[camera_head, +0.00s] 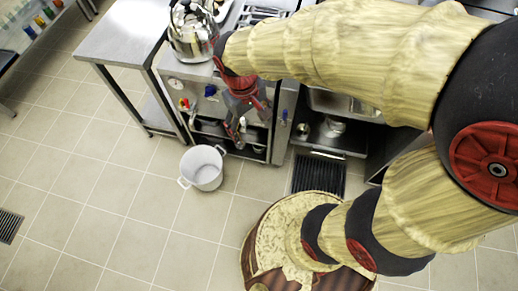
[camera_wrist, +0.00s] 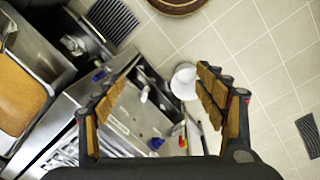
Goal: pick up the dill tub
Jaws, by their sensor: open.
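I cannot make out for certain which thing is the dill tub. Several small coloured containers (camera_head: 29,32) stand on a shelf at the top left of the head view, too small to read. My gripper (camera_head: 240,128) hangs in front of the steel counter unit in the head view, far to the right of those containers. In the wrist view my gripper (camera_wrist: 158,88) has its two padded fingers spread wide, with nothing held between them. The containers do not clearly show in the wrist view.
A white pot (camera_head: 202,167) stands on the tiled floor; it also shows in the wrist view (camera_wrist: 184,82). A steel kettle-like pot (camera_head: 192,32) stands on the counter. A steel table (camera_head: 122,30) is left of it.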

